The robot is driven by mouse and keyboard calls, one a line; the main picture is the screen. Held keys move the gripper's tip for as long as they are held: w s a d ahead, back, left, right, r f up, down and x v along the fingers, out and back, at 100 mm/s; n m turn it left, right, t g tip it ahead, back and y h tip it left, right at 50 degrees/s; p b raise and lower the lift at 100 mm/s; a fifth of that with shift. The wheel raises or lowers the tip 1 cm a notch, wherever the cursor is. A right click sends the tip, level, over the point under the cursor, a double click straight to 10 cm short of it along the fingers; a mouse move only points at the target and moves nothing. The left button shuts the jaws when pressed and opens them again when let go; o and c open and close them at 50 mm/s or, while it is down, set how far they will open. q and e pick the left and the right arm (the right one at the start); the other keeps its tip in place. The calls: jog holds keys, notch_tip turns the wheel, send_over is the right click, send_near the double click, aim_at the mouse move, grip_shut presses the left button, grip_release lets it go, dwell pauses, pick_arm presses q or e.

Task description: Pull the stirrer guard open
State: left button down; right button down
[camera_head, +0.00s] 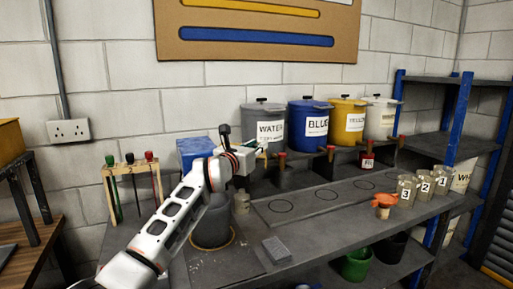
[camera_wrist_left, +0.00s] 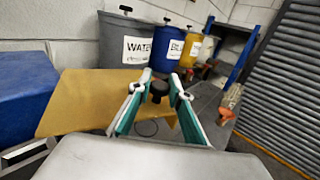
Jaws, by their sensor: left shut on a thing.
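The stirrer guard (camera_wrist_left: 85,100) looks like a flat amber panel in the left wrist view, with a dark round knob (camera_wrist_left: 158,90) near its right part. My left gripper (camera_wrist_left: 157,84) has its green-lined fingers either side of this knob and is shut on it. In the head view my left gripper (camera_head: 261,148) is above the bench, beside the blue box. There the guard is hard to make out behind my arm and hand. A dark grey pot (camera_head: 212,222) stands below my left wrist, partly hidden by my arm. My right gripper is not in view.
A blue box (camera_head: 194,150) is behind my wrist. Lidded drums, including the grey WATER drum (camera_head: 265,125), stand along the wall. A rack of coloured-handled tools (camera_head: 132,185) is at left. Numbered jars (camera_head: 406,188) and an orange funnel (camera_head: 384,202) stand at right. The marked bench middle (camera_head: 325,196) is clear.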

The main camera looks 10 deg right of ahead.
pick_arm(q)
jog(key=shift+r, duration=0.1)
jog(key=c, duration=1.8)
grip_release()
notch_tip(320, 180, up, 10)
jog(key=shift+f, duration=0.1)
